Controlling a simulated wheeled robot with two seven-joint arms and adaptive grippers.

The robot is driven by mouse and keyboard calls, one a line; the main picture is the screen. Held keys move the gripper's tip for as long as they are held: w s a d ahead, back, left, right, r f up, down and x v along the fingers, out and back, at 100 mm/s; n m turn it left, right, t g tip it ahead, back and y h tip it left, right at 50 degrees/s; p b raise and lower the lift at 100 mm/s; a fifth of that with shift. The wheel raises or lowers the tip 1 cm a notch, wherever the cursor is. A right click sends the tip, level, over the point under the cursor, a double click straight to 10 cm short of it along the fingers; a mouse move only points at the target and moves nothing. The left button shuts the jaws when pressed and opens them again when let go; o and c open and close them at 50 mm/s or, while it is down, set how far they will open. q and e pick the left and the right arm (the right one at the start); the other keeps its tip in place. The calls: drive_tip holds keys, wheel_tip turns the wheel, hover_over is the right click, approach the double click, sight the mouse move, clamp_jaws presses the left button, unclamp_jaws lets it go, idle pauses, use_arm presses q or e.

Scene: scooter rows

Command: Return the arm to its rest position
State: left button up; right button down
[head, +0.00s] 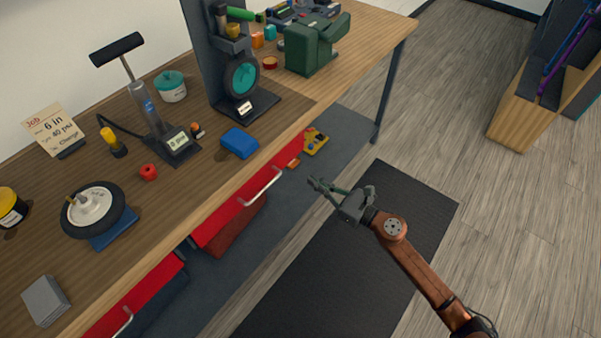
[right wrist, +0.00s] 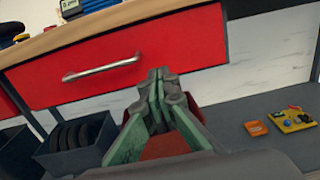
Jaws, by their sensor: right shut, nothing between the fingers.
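My right gripper (head: 322,189) is in the head view, to the right of the workbench's front edge and above the dark floor mat. Its arm comes in from the lower right. In the right wrist view the fingers (right wrist: 160,78) are shut and empty, pointing toward the red drawer front (right wrist: 120,55) with its metal handle (right wrist: 103,68). They overlap the drawer's lower part in that view; I cannot tell how large the gap is. My left gripper is not in view.
The workbench (head: 215,190) carries a pump (head: 150,110), a wheel (head: 93,209), a blue block (head: 239,142) and a green vise (head: 312,45). Below is a lower shelf (head: 345,150) with a yellow board (head: 315,140). The dark mat (head: 350,265) is clear. A wooden rack (head: 525,115) stands at right.

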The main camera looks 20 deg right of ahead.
drive_tip(key=shift+v, duration=1.5)
